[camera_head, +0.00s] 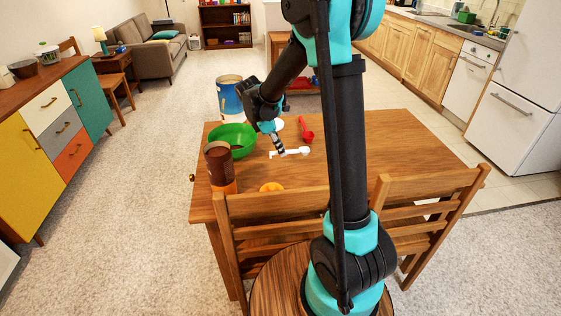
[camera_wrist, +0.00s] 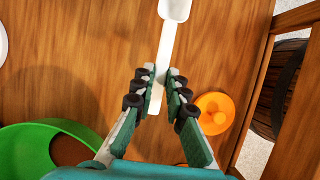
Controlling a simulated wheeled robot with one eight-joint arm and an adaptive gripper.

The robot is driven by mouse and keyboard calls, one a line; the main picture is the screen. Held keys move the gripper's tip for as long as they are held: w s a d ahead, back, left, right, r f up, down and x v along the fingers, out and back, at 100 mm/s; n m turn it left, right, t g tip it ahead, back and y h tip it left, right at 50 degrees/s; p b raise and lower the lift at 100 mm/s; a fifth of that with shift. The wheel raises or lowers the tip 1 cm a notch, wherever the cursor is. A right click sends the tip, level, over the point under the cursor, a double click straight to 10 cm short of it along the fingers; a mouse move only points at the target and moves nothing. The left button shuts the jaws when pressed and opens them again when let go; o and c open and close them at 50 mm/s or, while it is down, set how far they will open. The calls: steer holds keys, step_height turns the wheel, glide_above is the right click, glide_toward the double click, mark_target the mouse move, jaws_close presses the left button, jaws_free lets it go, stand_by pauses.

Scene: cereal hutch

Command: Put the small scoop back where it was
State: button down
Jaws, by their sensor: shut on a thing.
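A white scoop (camera_head: 303,150) is at or just above the wooden table; I cannot tell whether it touches. My gripper (camera_head: 279,153) points down at the scoop's handle end. In the wrist view, the fingers (camera_wrist: 160,92) are closed around the white handle, and the scoop's bowl (camera_wrist: 174,10) extends away at the top edge. A red scoop (camera_head: 306,131) lies on the table behind the white one, to its right. Which scoop the task calls small is not labelled.
A green bowl (camera_head: 232,150) with brown contents stands left of my gripper. A brown canister (camera_head: 219,166), a blue canister (camera_head: 230,97) and an orange lid (camera_head: 271,188) are nearby. Chairs (camera_head: 277,207) line the near edge. The table's right side (camera_head: 410,145) is clear.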

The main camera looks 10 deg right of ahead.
steer(key=shift+f, duration=2.9)
steer(key=shift+f, duration=0.15)
steer(key=c, duration=1.5)
jaws_free()
steer(key=shift+c, duration=0.2)
steer(key=v, duration=1.2)
